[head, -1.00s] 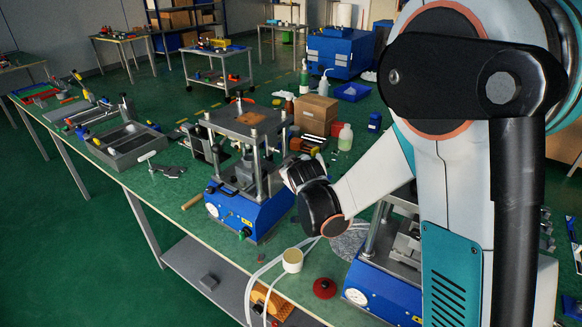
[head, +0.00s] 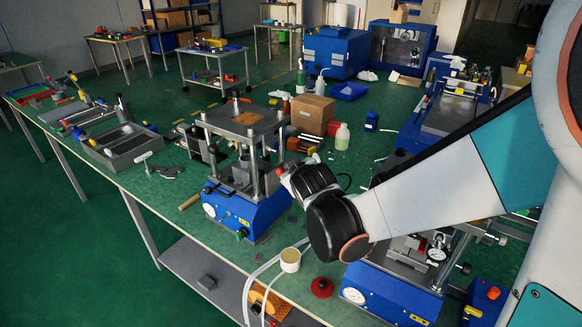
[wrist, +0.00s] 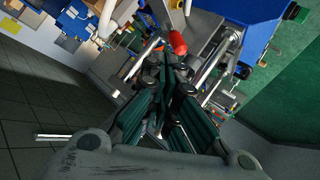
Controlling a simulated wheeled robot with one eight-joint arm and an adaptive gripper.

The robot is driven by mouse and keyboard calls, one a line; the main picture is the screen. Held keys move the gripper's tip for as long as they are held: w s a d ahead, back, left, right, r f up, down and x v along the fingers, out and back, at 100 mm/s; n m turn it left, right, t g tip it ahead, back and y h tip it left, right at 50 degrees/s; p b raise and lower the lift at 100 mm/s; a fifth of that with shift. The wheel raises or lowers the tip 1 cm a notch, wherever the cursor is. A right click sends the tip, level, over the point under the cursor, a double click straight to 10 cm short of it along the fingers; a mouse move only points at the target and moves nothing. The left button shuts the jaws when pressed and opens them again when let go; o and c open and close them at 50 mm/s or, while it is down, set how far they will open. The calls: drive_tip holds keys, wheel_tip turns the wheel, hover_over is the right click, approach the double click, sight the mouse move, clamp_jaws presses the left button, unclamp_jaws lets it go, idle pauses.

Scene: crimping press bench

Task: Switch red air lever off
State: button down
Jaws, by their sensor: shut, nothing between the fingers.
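A red lever grip (wrist: 178,43) shows in the wrist view, just beyond the fingertips of my gripper (wrist: 170,75). My gripper's fingers are dark and closed together, with nothing between them. I cannot tell whether they touch the red grip. In the head view, my gripper (head: 287,172) is at the right side of the near press with a blue base (head: 245,215). A small red spot (head: 280,171) shows at its tip there. My wrist hides part of the space beside the press, and the lever's position is hard to read.
A second blue-based press (head: 385,295) stands to the right, partly behind my arm. A cream roll (head: 290,260) and a red round piece (head: 322,287) lie on the bench in front. A cardboard box (head: 312,114) and a bottle (head: 342,137) stand behind. Grey trays (head: 125,145) are at left.

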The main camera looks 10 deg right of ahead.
drive_tip(key=shift+s+r, duration=0.3)
drive_tip(key=shift+s, duration=0.35)
drive_tip(key=s+d+m+g+b, duration=0.1)
drive_tip(key=s+d+m+g, duration=0.2)
drive_tip(key=s, duration=1)
drive_tip(key=s+d+m+g, duration=0.2)
drive_tip(key=s+d, duration=0.1)
drive_tip(key=s, duration=1.1)
drive_tip(key=w+a+r+m+p, duration=0.15)
drive_tip(key=w+m, duration=0.25)
drive_tip(key=w, duration=0.4)
drive_tip(key=w+r+m+y+p, duration=0.1)
drive_tip(key=w+r+m+p, duration=0.15)
drive_tip(key=w, duration=0.55)
drive_tip(key=w+a+r+m+p, duration=0.1)
drive_tip(key=w+r+m+p, duration=0.1)
drive_tip(key=w+m, duration=0.4)
drive_tip(key=w+a+f+m, duration=0.1)
drive_tip(key=w+f+m, duration=0.1)
drive_tip(key=w+f, duration=0.9)
drive_tip(key=w, duration=0.4)
drive_tip(key=shift+a+f+m+y, duration=0.2)
drive_tip(key=shift+a+m+y, duration=0.15)
drive_tip(key=shift+a+y, duration=0.05)
